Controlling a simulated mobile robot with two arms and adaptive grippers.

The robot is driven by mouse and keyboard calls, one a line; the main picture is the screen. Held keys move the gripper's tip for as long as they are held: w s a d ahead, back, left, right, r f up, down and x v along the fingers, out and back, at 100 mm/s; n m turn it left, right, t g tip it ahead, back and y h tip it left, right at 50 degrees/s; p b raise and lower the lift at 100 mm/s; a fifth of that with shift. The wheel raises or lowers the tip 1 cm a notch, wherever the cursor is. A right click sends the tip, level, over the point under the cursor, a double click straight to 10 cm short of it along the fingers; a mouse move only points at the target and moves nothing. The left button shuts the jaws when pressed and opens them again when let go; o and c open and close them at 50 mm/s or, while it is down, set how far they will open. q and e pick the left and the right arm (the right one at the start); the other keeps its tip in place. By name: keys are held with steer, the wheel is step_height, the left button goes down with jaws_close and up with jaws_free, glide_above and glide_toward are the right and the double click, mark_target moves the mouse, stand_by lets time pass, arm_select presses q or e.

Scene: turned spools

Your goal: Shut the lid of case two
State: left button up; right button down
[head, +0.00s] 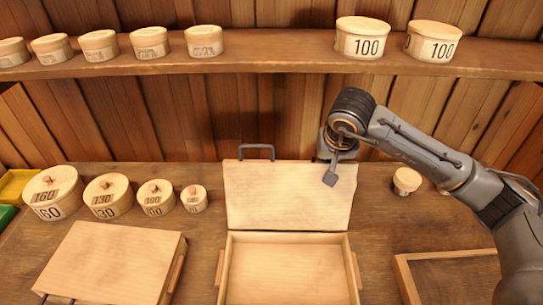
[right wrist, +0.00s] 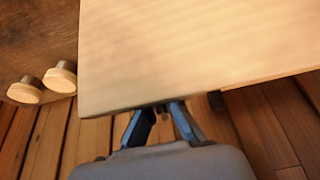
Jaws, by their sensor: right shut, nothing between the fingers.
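The open case (head: 290,236) stands in the middle of the table, its tray empty and its lid (head: 288,195) raised at the back; I see no number on it. A dark handle (head: 256,147) is on the lid's top edge. My right gripper (head: 331,178) is shut and empty at the lid's upper right corner. In the right wrist view the lid (right wrist: 200,50) fills the upper middle, and my right gripper's fingertips (right wrist: 163,106) are at its edge; whether they touch it I cannot tell. My left gripper is not in view.
A closed case (head: 112,262) lies at left, and a wooden frame or tray (head: 450,280) at right. Several lidded round boxes (head: 108,195) stand behind the closed case. A small round piece (head: 407,180) is right of the lid. A shelf (head: 250,58) with more boxes runs above.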

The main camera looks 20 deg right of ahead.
steer(key=shift+s+a+f, duration=0.1)
steer(key=shift+s+a, duration=0.15)
steer(key=shift+s, duration=0.65)
steer(key=shift+s+a+f, duration=0.1)
steer(key=shift+s+a, duration=0.15)
steer(key=shift+s, duration=0.65)
steer(key=s+a+b, duration=0.1)
steer(key=s, duration=0.5)
steer(key=shift+a+b, duration=0.3)
steer(key=shift+b, duration=0.05)
steer(key=shift+w+r, duration=0.1)
steer(key=r+p, duration=0.1)
steer(key=r, duration=0.1)
steer(key=r+p, duration=0.2)
steer(key=r, duration=0.1)
steer(key=r+p, duration=0.1)
steer(key=r, duration=0.2)
steer(key=shift+w+d+r, duration=0.1)
steer(key=shift+w, duration=0.25)
stand_by(0.3)
stand_by(0.5)
